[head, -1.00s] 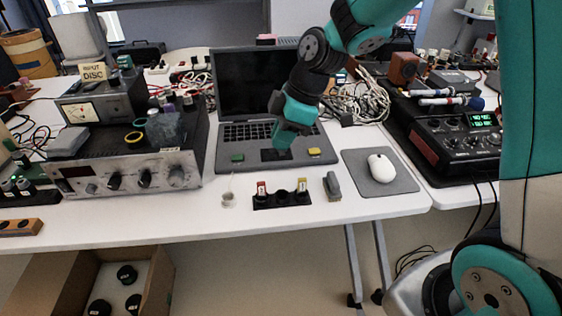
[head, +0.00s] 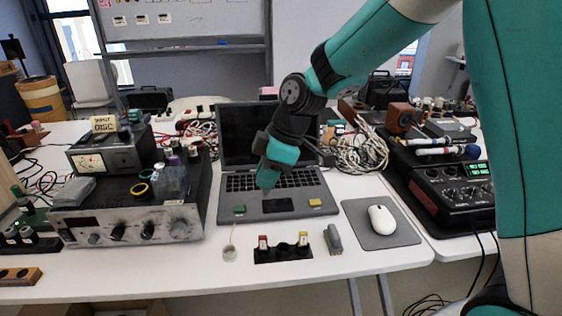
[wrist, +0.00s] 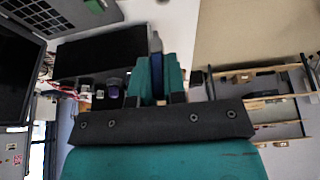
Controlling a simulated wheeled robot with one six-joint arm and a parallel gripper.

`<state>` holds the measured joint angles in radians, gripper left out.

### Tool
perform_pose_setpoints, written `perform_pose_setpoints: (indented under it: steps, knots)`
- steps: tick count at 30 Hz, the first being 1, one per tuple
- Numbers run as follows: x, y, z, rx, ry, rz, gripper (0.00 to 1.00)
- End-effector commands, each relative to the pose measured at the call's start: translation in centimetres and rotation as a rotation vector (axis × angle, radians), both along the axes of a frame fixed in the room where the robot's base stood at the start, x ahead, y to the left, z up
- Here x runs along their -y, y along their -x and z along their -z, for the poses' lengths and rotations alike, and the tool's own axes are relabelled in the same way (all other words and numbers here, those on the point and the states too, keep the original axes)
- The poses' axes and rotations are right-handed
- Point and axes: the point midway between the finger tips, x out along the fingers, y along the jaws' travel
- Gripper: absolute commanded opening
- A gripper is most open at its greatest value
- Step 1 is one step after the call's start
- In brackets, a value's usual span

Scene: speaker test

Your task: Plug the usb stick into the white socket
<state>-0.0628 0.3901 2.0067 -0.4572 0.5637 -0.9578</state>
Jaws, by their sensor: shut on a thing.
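My gripper (head: 268,180) is above the laptop (head: 285,206), over its keyboard area, pointing down. In the wrist view its teal fingers (wrist: 158,78) are closed around a narrow dark blue stick (wrist: 155,80) with a grey tip, likely the usb stick. The head view hides this stick behind the fingers. I cannot clearly pick out the white socket.
Green (head: 239,209) and yellow (head: 315,203) blocks lie on the laptop's front edge. A grey object (head: 333,238) stands right of the holder, then a mouse (head: 381,219) on a grey pad (head: 357,219). Instruments (head: 130,222) fill the left. A small pale object (head: 229,253) lies front left.

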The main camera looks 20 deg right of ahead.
Motion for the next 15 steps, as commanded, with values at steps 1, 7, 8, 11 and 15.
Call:
perform_pose_setpoints:
  steps: [1, 7, 8, 11, 15]
  knots:
    - [-1.4, -0.6, 0.5, -0.012, -0.001, -0.006, 0.0]
    - [-6.2, -2.1, 5.5, -0.011, 0.002, -0.004, 0.0]
    - [-6.8, -2.1, 6.2, -0.01, 0.002, -0.005, 0.0]
    - [-8.3, -2.1, 8.2, -0.006, 0.008, -0.005, 0.0]
    - [-9.4, -2.1, 9.8, 0.001, 0.011, -0.005, 0.0]
